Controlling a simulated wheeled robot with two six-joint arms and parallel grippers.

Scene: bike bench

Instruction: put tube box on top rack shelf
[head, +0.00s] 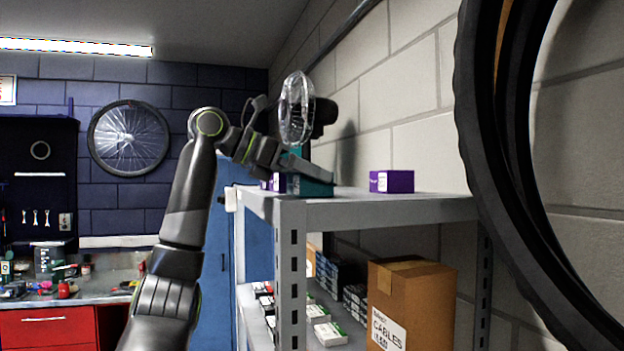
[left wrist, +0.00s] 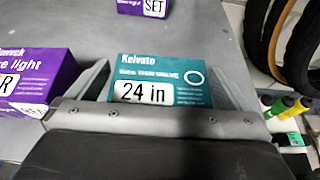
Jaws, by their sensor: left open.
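The teal tube box, marked "24 in" (left wrist: 160,80), sits on the grey top rack shelf (left wrist: 210,22). In the head view the tube box (head: 312,188) shows at the left end of the top shelf (head: 350,209), partly hidden by my left gripper (head: 303,170). In the left wrist view the open fingers of my left gripper (left wrist: 165,88) stand on either side of the box, with small gaps visible. My right gripper is in neither view.
A purple box (left wrist: 35,78) stands close beside the left finger. Another purple box (head: 391,181) stands further along the shelf, with bare shelf between. A cardboard box (head: 410,300) is on the shelf below. Black tyres (head: 500,140) hang at the right.

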